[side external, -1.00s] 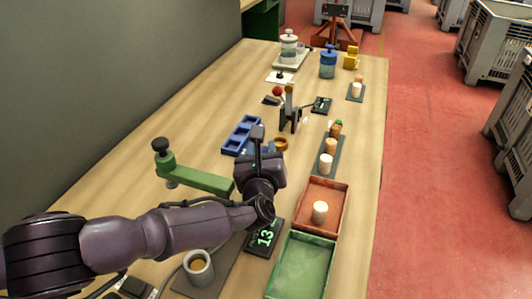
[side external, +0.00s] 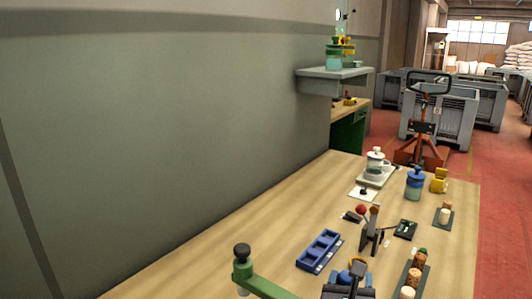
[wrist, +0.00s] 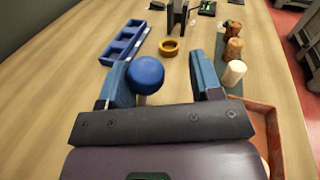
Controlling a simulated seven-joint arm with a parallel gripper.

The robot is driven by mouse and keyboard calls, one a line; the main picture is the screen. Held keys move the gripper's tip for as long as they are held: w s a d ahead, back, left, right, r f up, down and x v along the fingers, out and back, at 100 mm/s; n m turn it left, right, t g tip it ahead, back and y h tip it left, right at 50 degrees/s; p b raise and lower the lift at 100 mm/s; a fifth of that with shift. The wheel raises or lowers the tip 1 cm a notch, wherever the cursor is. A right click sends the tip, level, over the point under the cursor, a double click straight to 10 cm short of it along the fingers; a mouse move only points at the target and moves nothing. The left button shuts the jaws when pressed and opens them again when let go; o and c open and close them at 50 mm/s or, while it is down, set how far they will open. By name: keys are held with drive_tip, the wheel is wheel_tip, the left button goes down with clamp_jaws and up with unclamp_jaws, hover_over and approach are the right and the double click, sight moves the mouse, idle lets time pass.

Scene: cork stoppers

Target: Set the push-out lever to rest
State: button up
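My gripper (wrist: 168,72) has its two blue fingers apart, with a gap between them. A blue ball knob (wrist: 145,75) on a pale stem is beside the inner side of the left finger; it looks like the lever's knob, but its base is hidden. The right finger is clear of it. A green arm with a black knob (side external: 242,250) stands to the left. I cannot tell the lever's angle.
A blue tray with compartments (side external: 319,251) lies ahead, near a dark stand (side external: 371,238) and a red ball (side external: 361,210). A yellow ring (wrist: 168,47) lies ahead of the fingers. Corks (wrist: 233,48) and a pale cylinder (wrist: 233,73) stand at right beside a red tray (wrist: 262,109).

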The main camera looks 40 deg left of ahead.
drive_tip(key=s+d+m, duration=0.2)
drive_tip(key=s+d, duration=0.4)
drive_tip(key=s, duration=0.7)
wheel_tip(320, 180, up, 24)
drive_tip(key=r, duration=0.1)
drive_tip(key=w+a+n+g+y, duration=0.1)
drive_tip(key=w+a+n, duration=0.3)
drive_tip(key=a, duration=0.8)
drive_tip(key=w+a+r+n+g+y, duration=0.1)
drive_tip(key=w+a+n+g+y, duration=0.1)
drive_tip(key=a+n, duration=0.6)
drive_tip(key=w+a+g, duration=0.1)
drive_tip(key=w+a, duration=0.1)
drive_tip(key=a, duration=0.2)
drive_tip(key=shift+a+r+g, duration=0.15)
drive_tip(key=shift+a+g, duration=0.15)
drive_tip(key=shift+d, duration=0.1)
